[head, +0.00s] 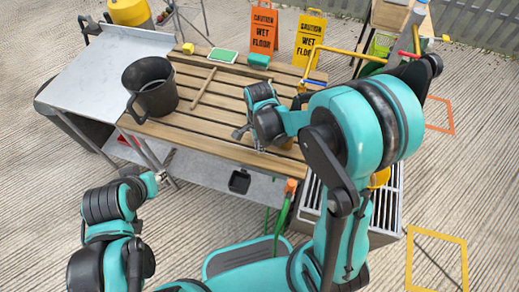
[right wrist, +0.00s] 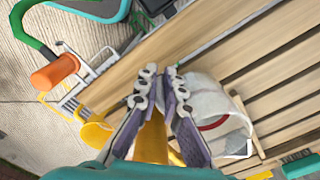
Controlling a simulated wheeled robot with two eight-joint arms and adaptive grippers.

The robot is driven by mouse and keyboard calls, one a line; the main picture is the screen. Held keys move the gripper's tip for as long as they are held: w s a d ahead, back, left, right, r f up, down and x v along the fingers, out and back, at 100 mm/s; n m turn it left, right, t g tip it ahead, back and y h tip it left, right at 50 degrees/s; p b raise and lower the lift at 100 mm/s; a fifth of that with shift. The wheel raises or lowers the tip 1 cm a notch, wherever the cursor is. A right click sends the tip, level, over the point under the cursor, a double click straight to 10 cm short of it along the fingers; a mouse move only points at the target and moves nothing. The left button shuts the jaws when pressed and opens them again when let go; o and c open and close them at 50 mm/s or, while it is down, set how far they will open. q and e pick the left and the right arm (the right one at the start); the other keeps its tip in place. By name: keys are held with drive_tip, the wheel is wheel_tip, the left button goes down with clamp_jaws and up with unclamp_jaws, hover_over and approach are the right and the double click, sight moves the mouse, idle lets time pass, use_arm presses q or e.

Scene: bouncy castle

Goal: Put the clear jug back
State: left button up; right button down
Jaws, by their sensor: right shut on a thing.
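The clear jug appears to be the pale, see-through vessel (right wrist: 213,103) with a red curve in it, in the right wrist view. It lies beside the right finger, over the slatted table. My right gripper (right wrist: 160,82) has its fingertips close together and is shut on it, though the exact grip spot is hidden. In the head view my right gripper (head: 245,131) is over the table's front edge, and the jug cannot be made out there.
A black bucket (head: 150,92) stands on the slatted wooden table (head: 225,145). A green-rimmed sponge or pad (head: 222,55), a wooden stick (head: 203,88) and a teal block (head: 258,61) lie behind. Orange (head: 262,28) and yellow (head: 308,37) caution signs stand beyond. A grey side table (head: 110,60) adjoins left.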

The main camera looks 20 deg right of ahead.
wheel_tip(320, 180, down, 2)
drive_tip(key=shift+f+b, duration=0.2)
drive_tip(key=shift+b, duration=0.15)
drive_tip(key=shift+r, duration=0.1)
drive_tip(key=shift+f, duration=0.2)
drive_tip(key=c, duration=1.7)
unclamp_jaws()
drive_tip(key=shift+r, duration=0.15)
